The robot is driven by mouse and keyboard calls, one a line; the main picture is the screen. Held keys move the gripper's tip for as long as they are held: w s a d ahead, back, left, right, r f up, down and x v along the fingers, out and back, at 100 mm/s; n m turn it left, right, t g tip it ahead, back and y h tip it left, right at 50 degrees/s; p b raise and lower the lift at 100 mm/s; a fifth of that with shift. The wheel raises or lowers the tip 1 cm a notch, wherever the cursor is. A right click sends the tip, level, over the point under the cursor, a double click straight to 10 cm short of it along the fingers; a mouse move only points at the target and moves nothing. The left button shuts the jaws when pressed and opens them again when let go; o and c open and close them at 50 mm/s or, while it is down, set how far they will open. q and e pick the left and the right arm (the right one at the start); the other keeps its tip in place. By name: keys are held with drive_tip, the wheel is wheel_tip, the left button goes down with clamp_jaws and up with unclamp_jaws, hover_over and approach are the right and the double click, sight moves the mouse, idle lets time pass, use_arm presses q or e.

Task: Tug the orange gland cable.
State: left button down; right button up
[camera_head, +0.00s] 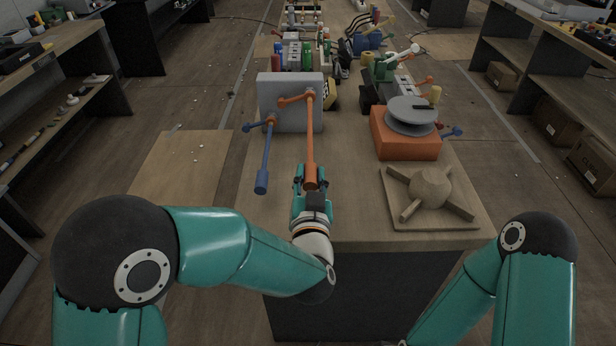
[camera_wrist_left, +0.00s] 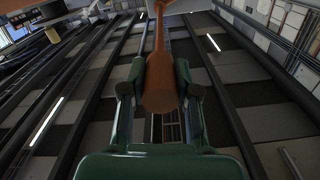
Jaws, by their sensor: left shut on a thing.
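The orange gland cable (camera_head: 309,140) hangs from an orange fitting near the top of a grey panel (camera_head: 275,98) and comes toward me. My left gripper (camera_head: 311,184) is shut on the thick free end of the orange cable. In the left wrist view the orange end (camera_wrist_left: 160,88) sits between the two fingers of the gripper (camera_wrist_left: 160,95). My right gripper is not in view; only part of my right arm shows at lower right.
An orange block with a grey disc (camera_head: 410,118) stands right of the panel. A wooden board with a spoked hub (camera_head: 432,188) lies at the table's front right. Several tools and fittings crowd the table behind. The wooden tabletop (camera_head: 345,215) is bare near the front edge.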

use_arm(q)
drive_tip(key=shift+f, duration=0.1)
idle(0.6)
drive_tip(key=c, duration=0.7)
unclamp_jaws()
drive_tip(key=shift+s+b, duration=0.75)
drive_tip(key=shift+s, duration=0.6)
drive_tip(key=shift+s+b, duration=0.5)
drive_tip(key=shift+s, duration=1.65)
